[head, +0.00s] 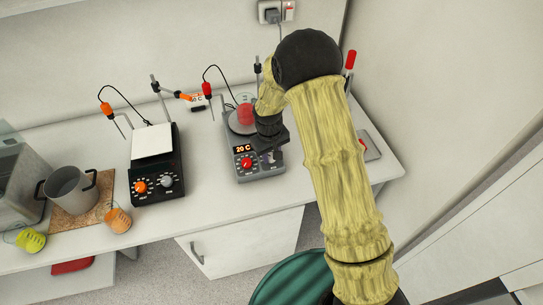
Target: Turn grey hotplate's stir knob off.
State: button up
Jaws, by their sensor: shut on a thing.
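The grey hotplate (258,174) stands on the counter in the middle of the head view. Its front has a lit display (243,149) reading about 20 C and a red knob (246,163) on the left. The stir knob is mostly or wholly hidden behind my gripper, on the right of the front panel. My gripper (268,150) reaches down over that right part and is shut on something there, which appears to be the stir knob. The knob's pointer and setting cannot be seen.
A red-filled flask (245,113) stands on the grey hotplate's top, beside a probe stand (208,92). A grey pot (70,187) sits farther left. Bare counter (212,170) lies between the hotplates.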

jog(key=n+b, duration=0.2)
jog(key=n, duration=0.2)
jog(key=shift+a+f+t+h, duration=0.1)
jog(key=shift+t+h, duration=0.3)
jog(key=shift+n+t+h+b, duration=0.3)
jog(key=shift+n+t+b, duration=0.35)
jog(key=shift+n, duration=1.45)
jog(key=o, duration=1)
jog(key=shift+s, duration=0.1)
jog(key=shift+c, duration=0.2)
jog(key=b+v, duration=0.2)
jog(key=v, duration=1.5)
jog(key=shift+w+r, duration=0.2)
jog(key=shift+r, duration=0.2)
